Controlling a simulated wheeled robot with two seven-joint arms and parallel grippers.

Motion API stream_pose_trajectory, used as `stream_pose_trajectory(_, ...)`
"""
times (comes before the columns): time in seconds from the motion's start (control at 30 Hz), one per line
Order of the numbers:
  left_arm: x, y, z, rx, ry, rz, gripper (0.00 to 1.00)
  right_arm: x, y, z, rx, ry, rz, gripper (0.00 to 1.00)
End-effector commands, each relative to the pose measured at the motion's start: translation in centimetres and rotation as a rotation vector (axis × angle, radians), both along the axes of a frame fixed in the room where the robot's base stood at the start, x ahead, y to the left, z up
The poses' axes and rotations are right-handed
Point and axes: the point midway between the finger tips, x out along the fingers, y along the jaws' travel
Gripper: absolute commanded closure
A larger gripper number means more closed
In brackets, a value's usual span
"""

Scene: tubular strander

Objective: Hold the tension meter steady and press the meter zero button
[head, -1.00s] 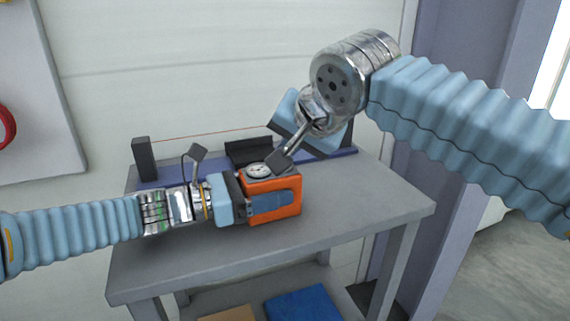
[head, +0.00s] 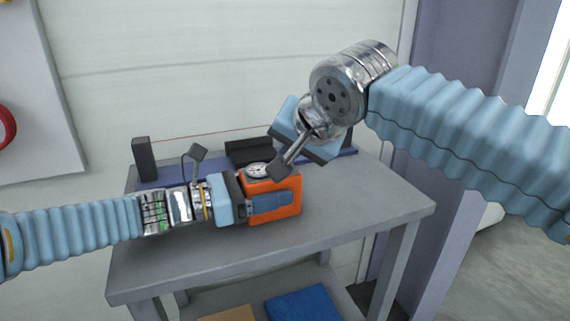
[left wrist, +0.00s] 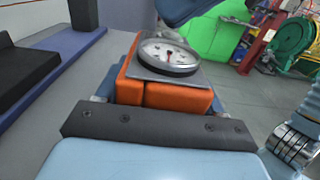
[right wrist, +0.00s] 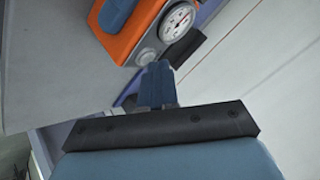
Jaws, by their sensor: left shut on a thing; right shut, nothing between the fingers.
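The tension meter (head: 287,185) is an orange box with a round white dial on top, just above the grey table. My left gripper (head: 262,201) is shut on it from the left, with a blue finger along its front side. The meter and dial also show in the left wrist view (left wrist: 168,57) and at the top of the right wrist view (right wrist: 128,44). My right gripper (head: 300,135) is above and behind the meter; its closed blue fingers show in the right wrist view (right wrist: 156,84), close to the dial end.
A blue rail (head: 342,154) with a dark post (head: 144,159) and a thin wire runs along the back of the table (head: 345,212). A black block (head: 248,150) stands behind the meter. The table's front right is clear.

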Motion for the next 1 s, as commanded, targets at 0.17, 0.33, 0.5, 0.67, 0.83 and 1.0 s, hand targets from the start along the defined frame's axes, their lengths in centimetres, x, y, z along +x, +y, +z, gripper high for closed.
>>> stream_pose_trajectory(0.17,0.1,0.0,-0.8,0.010,0.013,0.002,0.80,0.0,0.0,-0.4,-0.001,0.002,-0.001,1.00)
stream_pose_trajectory(0.33,0.1,0.0,-0.8,0.010,0.013,0.002,0.80,0.0,0.0,-0.4,-0.001,0.002,-0.001,1.00)
stream_pose_trajectory(0.5,0.1,0.0,-0.8,0.010,0.013,0.001,0.80,0.0,0.0,-0.3,-0.001,0.001,0.000,1.00)
stream_pose_trajectory(0.67,0.0,0.0,-0.8,0.009,0.012,0.001,0.80,0.0,0.0,0.3,-0.001,0.001,0.000,1.00)
stream_pose_trajectory(0.83,0.0,0.0,-0.8,0.009,0.012,0.001,0.80,0.0,0.0,1.1,0.000,0.001,0.001,1.00)
stream_pose_trajectory(1.0,0.1,0.0,-0.8,0.010,0.013,0.001,0.80,0.0,0.0,1.2,-0.001,0.001,0.000,1.00)
